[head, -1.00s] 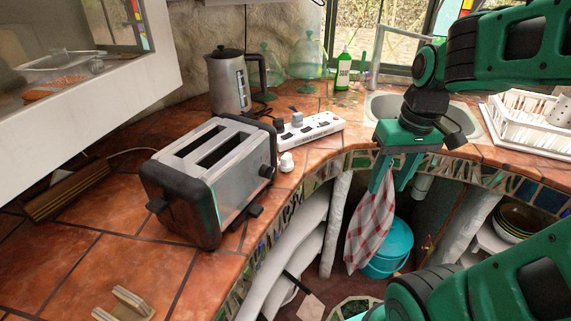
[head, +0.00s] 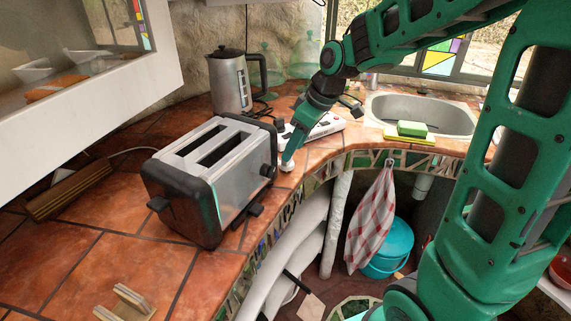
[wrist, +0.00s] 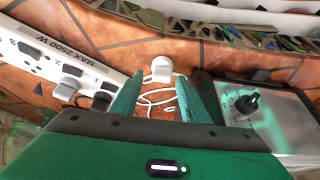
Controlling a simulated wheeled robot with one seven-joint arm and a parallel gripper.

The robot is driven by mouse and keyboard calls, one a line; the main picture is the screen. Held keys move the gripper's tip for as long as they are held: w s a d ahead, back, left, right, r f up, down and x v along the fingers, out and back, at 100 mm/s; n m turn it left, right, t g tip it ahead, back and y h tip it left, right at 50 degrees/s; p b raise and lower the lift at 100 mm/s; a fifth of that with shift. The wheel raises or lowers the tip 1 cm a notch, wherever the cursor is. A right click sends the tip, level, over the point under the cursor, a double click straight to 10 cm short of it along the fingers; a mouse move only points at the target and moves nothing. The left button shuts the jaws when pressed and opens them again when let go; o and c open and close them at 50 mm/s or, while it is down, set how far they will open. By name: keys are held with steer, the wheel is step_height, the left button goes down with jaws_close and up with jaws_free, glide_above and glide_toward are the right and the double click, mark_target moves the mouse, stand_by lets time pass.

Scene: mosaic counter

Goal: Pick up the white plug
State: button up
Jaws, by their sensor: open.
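The white plug (head: 287,167) stands on the tiled counter beside the toaster's right end, mostly behind my gripper's fingers in the head view. In the wrist view the white plug (wrist: 162,68) shows just beyond the gap between the fingertips, with a white cord curling on the tiles nearer the camera. My gripper (head: 289,152) points down at the plug. In the wrist view my gripper (wrist: 160,88) is open, with one green finger on each side and nothing between the tips.
A toaster (head: 210,175) stands close to the left of my gripper; it also shows in the wrist view (wrist: 275,115). A white power strip (head: 318,130) with plugs lies behind. A kettle (head: 230,82) stands at the back. The counter edge is close in front.

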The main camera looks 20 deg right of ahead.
steer(key=x, duration=0.5)
steer(key=shift+w+a, duration=0.1)
steer(key=shift+a, duration=0.2)
steer(key=c, duration=0.8)
steer(key=shift+r, duration=0.1)
